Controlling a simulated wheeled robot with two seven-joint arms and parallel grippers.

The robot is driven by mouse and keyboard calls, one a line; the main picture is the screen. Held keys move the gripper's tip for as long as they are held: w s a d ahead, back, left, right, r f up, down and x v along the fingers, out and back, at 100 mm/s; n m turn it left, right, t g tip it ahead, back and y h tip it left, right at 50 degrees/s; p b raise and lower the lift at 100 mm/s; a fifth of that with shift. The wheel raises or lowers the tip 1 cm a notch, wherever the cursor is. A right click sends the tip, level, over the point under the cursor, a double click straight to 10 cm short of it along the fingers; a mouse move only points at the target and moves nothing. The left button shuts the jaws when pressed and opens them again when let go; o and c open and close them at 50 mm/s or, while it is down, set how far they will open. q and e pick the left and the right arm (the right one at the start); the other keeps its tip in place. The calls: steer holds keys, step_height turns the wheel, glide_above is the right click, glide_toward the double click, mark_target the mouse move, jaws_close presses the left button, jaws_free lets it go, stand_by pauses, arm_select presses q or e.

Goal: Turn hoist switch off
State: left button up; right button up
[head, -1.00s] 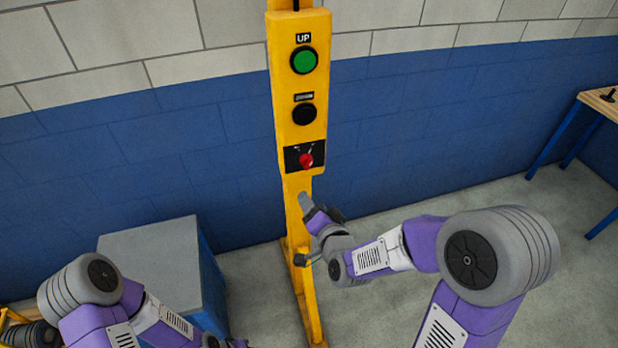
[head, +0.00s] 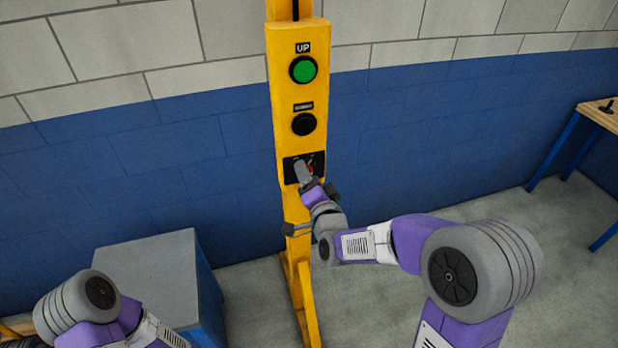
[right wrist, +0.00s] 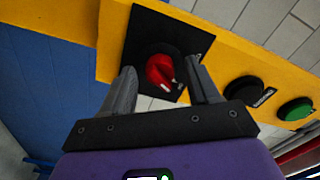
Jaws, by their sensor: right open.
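The hoist switch is a red rotary knob on a black plate at the bottom of a yellow control panel (head: 285,95). In the head view the red knob (head: 310,168) is mostly hidden behind my right gripper (head: 303,172). In the right wrist view the red knob (right wrist: 161,71) sits between the two open fingers of my right gripper (right wrist: 165,88), with a gap visible on each side. Whether the fingertips touch the plate I cannot tell. My left arm shows at the lower left of the head view, but its gripper is out of the frame.
Above the switch are a black button (head: 304,123) and a green UP button (head: 303,69). A grey-topped blue cabinet (head: 150,262) stands at the left, and a wooden-topped table (head: 600,112) at the far right. Floor right of the post is clear.

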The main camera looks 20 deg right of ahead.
steer(key=c, duration=1)
steer(key=shift+c, duration=0.2)
steer(key=shift+n+b, duration=1.7)
steer(key=shift+n, duration=4.3)
steer(key=o, duration=1)
